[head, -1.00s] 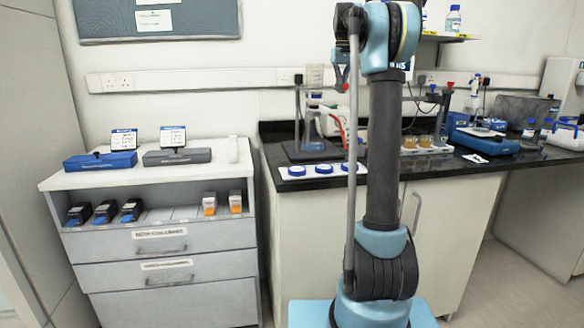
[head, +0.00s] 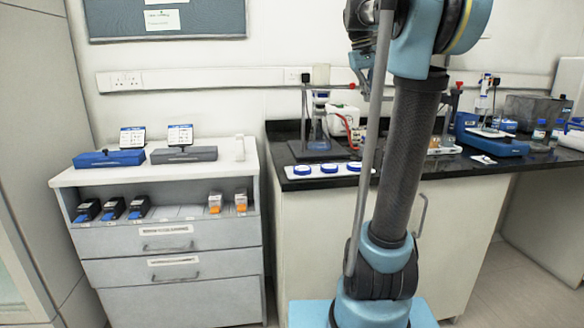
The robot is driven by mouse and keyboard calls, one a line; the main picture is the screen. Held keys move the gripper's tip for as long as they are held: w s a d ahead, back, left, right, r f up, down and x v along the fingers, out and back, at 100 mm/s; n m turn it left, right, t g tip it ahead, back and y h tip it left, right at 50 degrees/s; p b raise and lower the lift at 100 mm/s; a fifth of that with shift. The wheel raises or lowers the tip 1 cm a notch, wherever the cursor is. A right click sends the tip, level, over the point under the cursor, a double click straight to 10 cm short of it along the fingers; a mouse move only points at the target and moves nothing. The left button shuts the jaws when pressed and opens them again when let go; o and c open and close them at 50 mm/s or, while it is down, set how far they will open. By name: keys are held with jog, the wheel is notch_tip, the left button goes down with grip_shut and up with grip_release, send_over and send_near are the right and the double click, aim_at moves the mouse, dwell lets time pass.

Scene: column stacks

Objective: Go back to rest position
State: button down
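My single arm stands in the right middle of the head view, its dark link leaning to the upper right from the blue lower joint. The upper joint reaches the top edge of the picture. Smaller blue and dark parts of my arm show just left of that joint. My gripper cannot be made out; the arm's end is hidden or outside the picture. I cannot see whether it holds anything.
A grey-white cabinet (head: 180,243) at left bears a blue device (head: 108,158) and a grey device (head: 184,154). Black boxes and orange-marked boxes sit on its shelf. A black-topped bench (head: 285,177) with white-and-blue discs (head: 329,168) and lab equipment stands behind my arm.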

jog(key=s+f, duration=0.8)
jog(key=s, duration=0.6)
jog(key=s+a+f+y, duration=0.1)
jog(key=s+f, duration=0.4)
jog(key=f, duration=0.5)
jog(key=s+a+f+m+t+y, duration=0.1)
jog(key=s+a+f, duration=0.2)
jog(key=f, duration=0.6)
jog(key=s+a+f+m+t, duration=0.1)
jog(key=s+a+f, duration=0.1)
jog(key=s+f, duration=0.5)
notch_tip(320, 180, down, 4)
jog(key=shift+r+y, duration=0.15)
jog(key=shift+y, duration=0.25)
